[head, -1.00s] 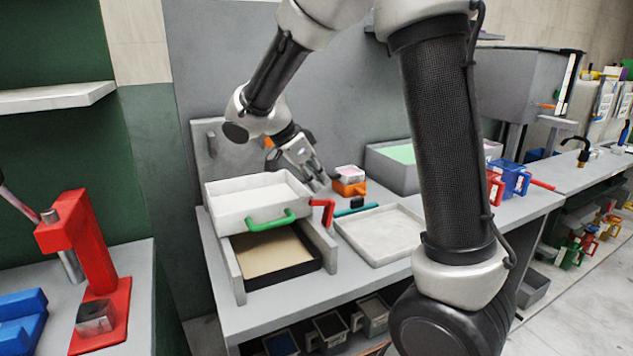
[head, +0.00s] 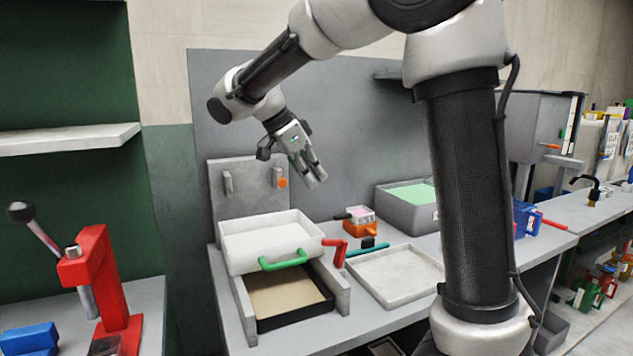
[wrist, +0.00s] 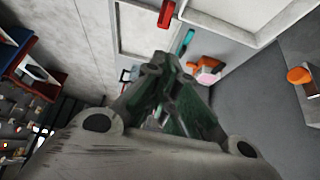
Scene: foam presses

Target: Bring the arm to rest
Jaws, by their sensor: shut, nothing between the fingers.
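My gripper (head: 315,181) hangs in the air above the bench, in front of the grey back panel, pointing down and to the right. Its fingers are together with nothing between them. In the wrist view the shut fingers (wrist: 168,75) fill the middle, with the bench beyond them. My arm is raised, with its elbow high at the top of the head view. The gripper is clear of the white tray with the green handle (head: 283,261) below it and touches nothing.
A shallow tray (head: 395,290), an orange block with a pink top (head: 360,228) and a grey bin with green contents (head: 405,215) are on the bench. A red lever press (head: 95,270) stands at left.

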